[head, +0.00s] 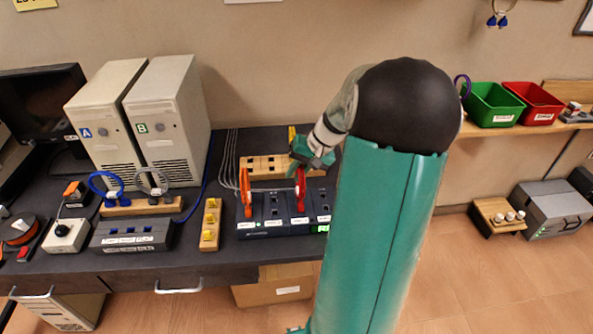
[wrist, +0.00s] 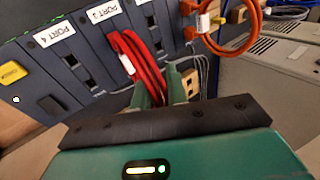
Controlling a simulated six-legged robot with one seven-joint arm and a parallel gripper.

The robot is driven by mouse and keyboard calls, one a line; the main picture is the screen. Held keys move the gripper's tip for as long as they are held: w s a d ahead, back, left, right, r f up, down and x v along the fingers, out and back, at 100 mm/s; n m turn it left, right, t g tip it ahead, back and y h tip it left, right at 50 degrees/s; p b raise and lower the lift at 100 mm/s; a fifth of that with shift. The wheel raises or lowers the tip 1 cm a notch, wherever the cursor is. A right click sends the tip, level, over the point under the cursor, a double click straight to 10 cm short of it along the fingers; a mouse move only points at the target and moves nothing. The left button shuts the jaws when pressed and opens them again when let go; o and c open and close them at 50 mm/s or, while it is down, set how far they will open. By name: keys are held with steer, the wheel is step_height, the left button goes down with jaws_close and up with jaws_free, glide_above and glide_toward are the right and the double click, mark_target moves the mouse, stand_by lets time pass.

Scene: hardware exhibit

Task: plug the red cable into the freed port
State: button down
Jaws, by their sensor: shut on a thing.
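The red cable (head: 301,187) is a loop over the dark port block (head: 262,228). In the wrist view, the red cable (wrist: 135,58) runs down between the two green fingers of my gripper (wrist: 160,88), which is shut on it. In the head view, my gripper (head: 310,160) is above the back of the block. The block (wrist: 80,38) carries white labels, with PORT 4 (wrist: 54,35) and PORT 3 (wrist: 101,12) readable, beside dark port openings. The red cable's plug end is hidden, and I cannot tell whether it touches a port.
An orange cable (head: 246,194) loops at the block's left side and also shows in the wrist view (wrist: 232,45). A yellow piece (wrist: 12,73) sits by PORT 4. A wooden strip with yellow pieces (head: 210,224) and two computer towers (head: 165,110) stand left. A wooden block (head: 262,167) lies behind.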

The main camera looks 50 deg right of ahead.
stand_by(0.3)
steer(key=c, duration=0.7)
jaws_free()
steer(key=shift+r, duration=0.1)
steer(key=shift+v, duration=3.65)
